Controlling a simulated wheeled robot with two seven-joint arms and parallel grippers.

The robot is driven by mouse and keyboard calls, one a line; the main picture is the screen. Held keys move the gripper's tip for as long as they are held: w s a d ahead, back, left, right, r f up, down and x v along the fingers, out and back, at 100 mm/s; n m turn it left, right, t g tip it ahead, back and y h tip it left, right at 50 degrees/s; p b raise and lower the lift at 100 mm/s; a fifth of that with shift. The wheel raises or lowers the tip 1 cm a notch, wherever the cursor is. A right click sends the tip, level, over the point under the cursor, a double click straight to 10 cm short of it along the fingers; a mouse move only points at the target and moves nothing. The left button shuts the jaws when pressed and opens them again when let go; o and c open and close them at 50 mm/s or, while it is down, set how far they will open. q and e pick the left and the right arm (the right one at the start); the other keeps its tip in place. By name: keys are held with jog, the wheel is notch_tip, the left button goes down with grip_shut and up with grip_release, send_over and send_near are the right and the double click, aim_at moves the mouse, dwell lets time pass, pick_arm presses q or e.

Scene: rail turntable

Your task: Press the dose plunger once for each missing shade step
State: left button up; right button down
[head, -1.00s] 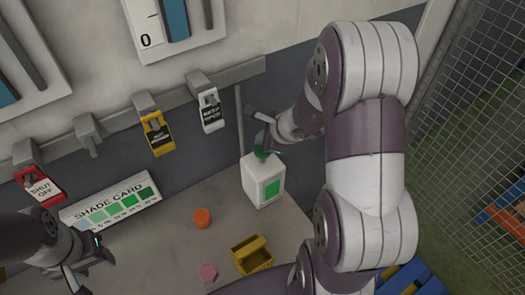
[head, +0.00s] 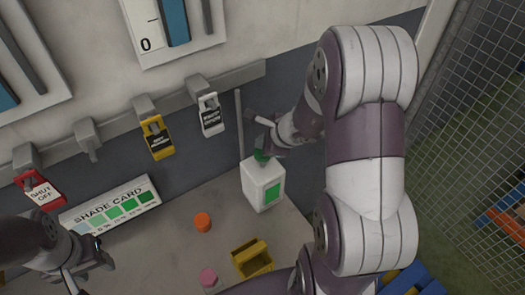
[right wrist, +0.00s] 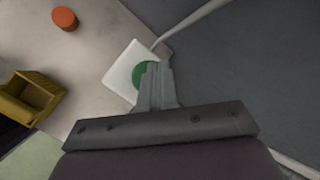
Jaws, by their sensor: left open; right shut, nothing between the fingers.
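The white dose bottle (head: 256,184) stands upright on the bench, with a green square label on its front and a green plunger top (head: 261,156). My right gripper (head: 256,146) is shut and empty, just over the green top. In the right wrist view the shut fingers (right wrist: 155,80) cover part of the green top (right wrist: 139,74); whether they touch it I cannot tell. The shade card (head: 112,206), with a row of patches from pale to dark green, leans at the back left of the bench. My left gripper (head: 92,282) is open and empty in front of the card.
An orange cylinder (head: 202,222), a pink piece (head: 208,277) and a yellow bin (head: 252,259) are on the bench. Red (head: 38,189), yellow (head: 157,138) and white (head: 210,115) tags hang from the rail above. A mesh fence (head: 462,150) stands at the right.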

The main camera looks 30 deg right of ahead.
jog(key=shift+f, duration=0.1)
dwell(0.7)
jog(key=shift+f+b, duration=0.35)
jog(key=shift+b, duration=0.2)
jog(key=shift+f+b, duration=1.3)
jog(key=shift+b, duration=0.2)
dwell(1.1)
jog(key=shift+r+p, duration=1.4)
jog(key=shift+r, duration=0.3)
notch_tip(320, 180, up, 5)
jog(key=p, duration=0.4)
jog(key=shift+r+p, duration=0.1)
jog(key=shift+p, duration=0.2)
